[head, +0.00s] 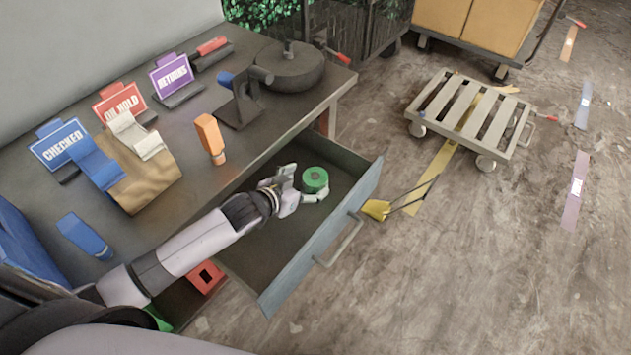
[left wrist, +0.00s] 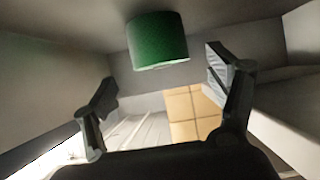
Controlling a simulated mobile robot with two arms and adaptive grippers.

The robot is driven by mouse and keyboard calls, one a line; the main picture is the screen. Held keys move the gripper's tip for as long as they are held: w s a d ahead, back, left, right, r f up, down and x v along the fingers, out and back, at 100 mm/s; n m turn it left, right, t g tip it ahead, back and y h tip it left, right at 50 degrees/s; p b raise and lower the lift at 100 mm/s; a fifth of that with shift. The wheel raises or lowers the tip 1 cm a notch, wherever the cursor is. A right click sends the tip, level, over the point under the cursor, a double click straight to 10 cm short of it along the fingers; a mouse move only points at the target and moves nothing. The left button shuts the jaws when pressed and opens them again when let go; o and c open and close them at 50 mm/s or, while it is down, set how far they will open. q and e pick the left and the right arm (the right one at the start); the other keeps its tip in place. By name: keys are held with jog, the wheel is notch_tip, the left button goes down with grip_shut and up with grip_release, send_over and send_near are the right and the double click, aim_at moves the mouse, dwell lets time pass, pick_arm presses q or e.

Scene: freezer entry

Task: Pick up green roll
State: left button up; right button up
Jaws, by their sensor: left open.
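The green roll (head: 315,179) is inside the open drawer (head: 268,240), near its far right end. My left gripper (head: 301,184) reaches into the drawer from the left, just beside the roll. Its fingers are spread open with nothing gripped. In the left wrist view the green roll (left wrist: 157,41) shows at the top centre, beyond and between the two open fingers of the left gripper (left wrist: 163,84). I cannot tell whether a finger touches the roll. My right gripper is not in view.
The workbench (head: 190,190) above the drawer carries an orange bottle-like item (head: 210,138), a tape dispenser (head: 240,102) and several label signs. The drawer front has a handle (head: 340,240). A slatted cart (head: 470,115) and a yellow scoop-like item (head: 376,209) are on the floor.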

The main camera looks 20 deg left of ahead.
aim_at(314, 177)
pick_arm(q)
jog(key=x, duration=0.5)
jog(key=c, duration=1.2)
jog(key=shift+r, duration=0.1)
jog(key=shift+c, duration=0.8)
jog(key=shift+r, duration=0.1)
